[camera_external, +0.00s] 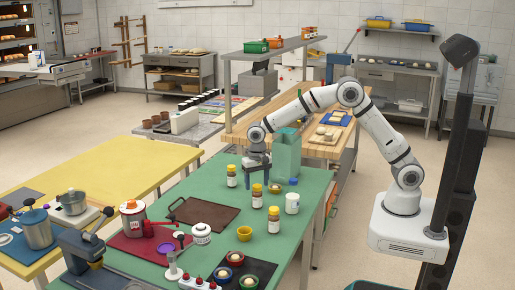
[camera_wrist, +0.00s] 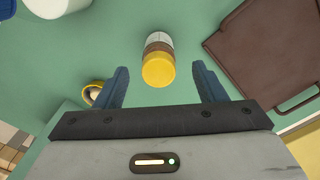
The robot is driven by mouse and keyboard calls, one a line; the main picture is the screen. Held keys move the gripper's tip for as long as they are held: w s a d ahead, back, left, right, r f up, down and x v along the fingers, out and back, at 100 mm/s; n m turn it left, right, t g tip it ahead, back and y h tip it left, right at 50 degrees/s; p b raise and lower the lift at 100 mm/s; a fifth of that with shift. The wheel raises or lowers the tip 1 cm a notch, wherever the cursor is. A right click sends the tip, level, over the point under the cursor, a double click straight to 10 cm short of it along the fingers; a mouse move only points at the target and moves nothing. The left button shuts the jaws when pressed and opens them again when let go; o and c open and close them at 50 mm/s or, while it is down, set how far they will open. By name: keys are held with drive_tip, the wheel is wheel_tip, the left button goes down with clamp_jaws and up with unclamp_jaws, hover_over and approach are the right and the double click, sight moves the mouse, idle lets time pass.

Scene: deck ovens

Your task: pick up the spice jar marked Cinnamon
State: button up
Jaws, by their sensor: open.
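Three similar jars with yellow lids stand upright on the green table: a back-left jar (camera_external: 231,177), a middle jar (camera_external: 257,197) and a front jar (camera_external: 273,221). Their labels are too small to read, so I cannot tell which is Cinnamon. My gripper (camera_external: 257,176) points down over the table, just behind the middle jar. In the wrist view my gripper (camera_wrist: 160,88) is open and empty. One yellow-lidded jar (camera_wrist: 158,62), seemingly the middle one, lies ahead between the fingers' lines, apart from both. Its label is not readable there.
A white jar (camera_external: 292,203) and a small yellow bowl (camera_external: 275,188) stand right of the middle jar. A brown tray (camera_external: 205,219) lies to the left. A green box (camera_external: 286,158) rises behind.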

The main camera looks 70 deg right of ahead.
sight(257, 194)
wheel_tip(257, 194, down, 6)
drive_tip(key=shift+d+f+p, duration=0.1)
drive_tip(key=shift+f+p, duration=0.05)
drive_tip(key=shift+p, duration=0.4)
drive_tip(key=shift+c, duration=0.2)
drive_tip(key=c, duration=1.2)
drive_tip(key=shift+o, duration=0.2)
